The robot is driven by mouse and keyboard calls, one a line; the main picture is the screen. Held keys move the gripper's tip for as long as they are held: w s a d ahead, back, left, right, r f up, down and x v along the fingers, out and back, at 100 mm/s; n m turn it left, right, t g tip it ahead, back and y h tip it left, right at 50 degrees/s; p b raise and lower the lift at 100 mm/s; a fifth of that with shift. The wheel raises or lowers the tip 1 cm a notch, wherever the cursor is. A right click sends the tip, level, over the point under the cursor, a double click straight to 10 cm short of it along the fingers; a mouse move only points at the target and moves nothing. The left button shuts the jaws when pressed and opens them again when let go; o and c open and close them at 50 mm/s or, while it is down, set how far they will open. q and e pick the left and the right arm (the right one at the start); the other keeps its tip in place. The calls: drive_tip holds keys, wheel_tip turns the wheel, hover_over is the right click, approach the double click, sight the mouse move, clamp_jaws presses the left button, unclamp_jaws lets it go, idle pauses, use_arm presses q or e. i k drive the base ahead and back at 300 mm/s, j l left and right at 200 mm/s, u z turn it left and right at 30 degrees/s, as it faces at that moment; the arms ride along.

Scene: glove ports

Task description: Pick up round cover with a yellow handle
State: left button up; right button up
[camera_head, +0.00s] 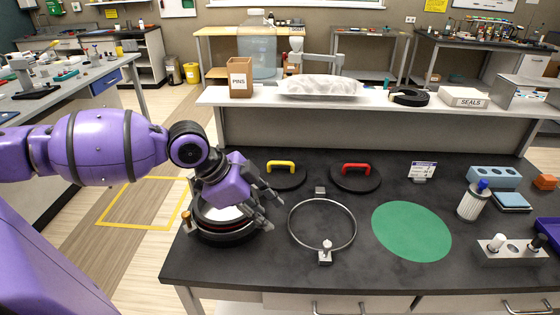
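The round black cover with the yellow handle lies flat on the dark bench top; its disc (294,182) and its arched yellow handle (281,166) are visible. A similar black cover (367,183) with a red handle (356,169) lies to its right. My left gripper (274,213) is open and empty, its fingers spread, in front of the yellow-handled cover and apart from its handle. The gripper is above the right side of a round black vessel (216,236) with a pale inside, and hides part of it. My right gripper is not in view.
A metal ring clamp (290,231) lies right of the vessel, with a green round mat (390,225) beyond it. A raised shelf (215,97) runs behind the covers.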

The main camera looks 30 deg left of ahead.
sight(282, 174)
drive_tip(key=i+j, duration=0.7)
drive_tip(key=i, duration=0.1)
